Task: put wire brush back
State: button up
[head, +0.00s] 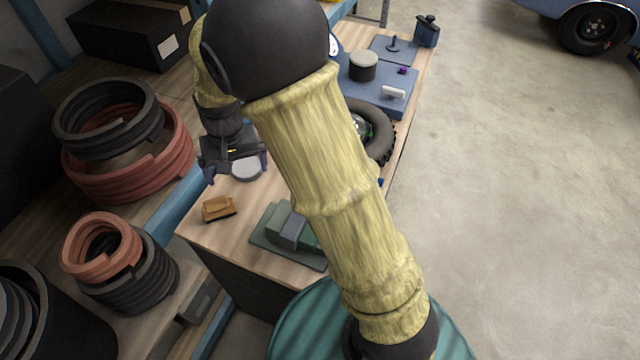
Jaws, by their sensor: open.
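A small orange-brown block with a dark lower edge (218,208) lies on the wooden bench top (205,238) near its left front corner. It looks like the wire brush, but its bristles are too small to make out. My gripper (237,174) points down over the bench, beyond the block in the picture. Its two fingers are apart, with nothing held between them. A round pale-topped thing (247,169) shows below the gripper. My arm crosses the middle of the view and hides part of the bench.
A dark green tray (270,244) with a grey-green block sits right of the brush. A tyre (377,130) and a blue mat (400,108) with a white-lidded black tin (363,66) are farther back. Coiled hoses (130,178) fill the left shelf. Open floor lies right.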

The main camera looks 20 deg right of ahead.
jog(key=s+d+r+t, duration=0.2)
jog(key=s+d, duration=1.1)
jog(key=d, duration=0.3)
jog(key=shift+s+d+r, duration=0.15)
jog(key=shift+d+r, duration=0.1)
jog(key=shift+r, duration=0.15)
jog(key=shift+s, duration=0.15)
